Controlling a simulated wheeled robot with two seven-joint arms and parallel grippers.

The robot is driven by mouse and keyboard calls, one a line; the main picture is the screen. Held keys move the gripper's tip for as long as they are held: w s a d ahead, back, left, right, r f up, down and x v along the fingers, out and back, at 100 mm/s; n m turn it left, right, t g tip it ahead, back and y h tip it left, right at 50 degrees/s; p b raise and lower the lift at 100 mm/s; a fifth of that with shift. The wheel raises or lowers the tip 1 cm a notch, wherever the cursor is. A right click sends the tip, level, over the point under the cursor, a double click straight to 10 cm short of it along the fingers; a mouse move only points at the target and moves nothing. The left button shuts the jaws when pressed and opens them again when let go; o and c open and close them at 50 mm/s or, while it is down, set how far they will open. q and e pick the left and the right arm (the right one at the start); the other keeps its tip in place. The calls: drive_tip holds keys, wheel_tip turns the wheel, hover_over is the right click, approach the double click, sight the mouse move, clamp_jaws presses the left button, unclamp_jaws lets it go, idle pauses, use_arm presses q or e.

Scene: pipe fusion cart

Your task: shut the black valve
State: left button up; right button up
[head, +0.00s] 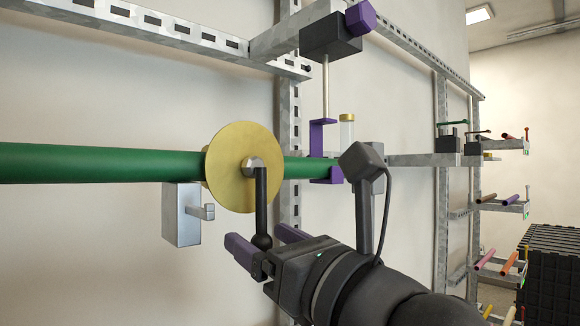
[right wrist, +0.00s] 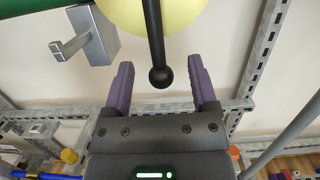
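The black valve is a black lever (head: 261,205) with a ball end, fixed at the centre of a round brass disc (head: 232,168) on the green pipe (head: 100,164). The lever hangs straight down from its hub. My right gripper (head: 262,241) is open just below the disc. In the right wrist view the lever's ball end (right wrist: 160,77) sits between the two purple fingers (right wrist: 162,85), near their tips, with gaps on both sides. My left gripper is not in view.
A grey metal box with a small hook (head: 182,215) is fixed below the pipe, left of the lever. A purple clamp (head: 322,150) holds the pipe at right. Metal rails (head: 290,110) cross the wall. Racks (head: 500,205) and a black crate (head: 550,270) stand far right.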

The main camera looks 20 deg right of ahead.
drive_tip(key=shift+o, duration=1.3)
drive_tip(key=shift+r+v, duration=0.2)
drive_tip(key=shift+v, duration=0.9)
drive_tip(key=r+b+v, duration=0.2)
drive_tip(key=b+v, duration=0.5)
drive_tip(key=v, duration=0.4)
drive_tip(key=shift+s+d, duration=0.2)
drive_tip(key=shift+s, duration=0.25)
drive_tip(key=shift+a, duration=0.1)
